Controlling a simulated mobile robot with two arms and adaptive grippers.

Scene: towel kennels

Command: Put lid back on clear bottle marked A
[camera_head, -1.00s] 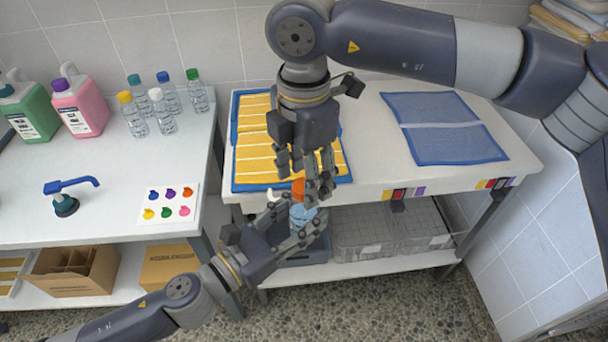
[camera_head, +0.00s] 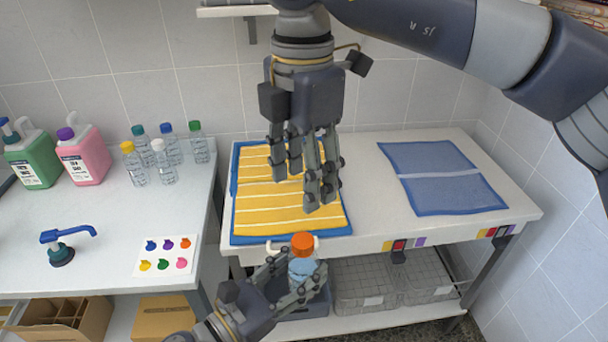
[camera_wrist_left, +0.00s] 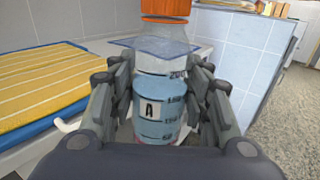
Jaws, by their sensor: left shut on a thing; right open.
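The clear bottle marked A (camera_wrist_left: 158,108) holds blue liquid and stands upright between the fingers of my left gripper (camera_head: 295,281), which is shut on it in front of the right table's front edge. In the head view the bottle (camera_head: 301,268) has the orange lid (camera_head: 302,245) on its top. The lid also shows at the top of the left wrist view (camera_wrist_left: 166,8). Whether it is fully tightened cannot be told. My right gripper (camera_head: 308,192) is open and empty, above the lid and over the yellow striped towel.
A yellow striped towel (camera_head: 260,200) lies on a blue one, and a blue towel (camera_head: 440,175) lies to the right. Several capped bottles (camera_head: 165,160) and pump bottles stand on the left table. Wire baskets (camera_head: 365,285) sit on the lower shelf.

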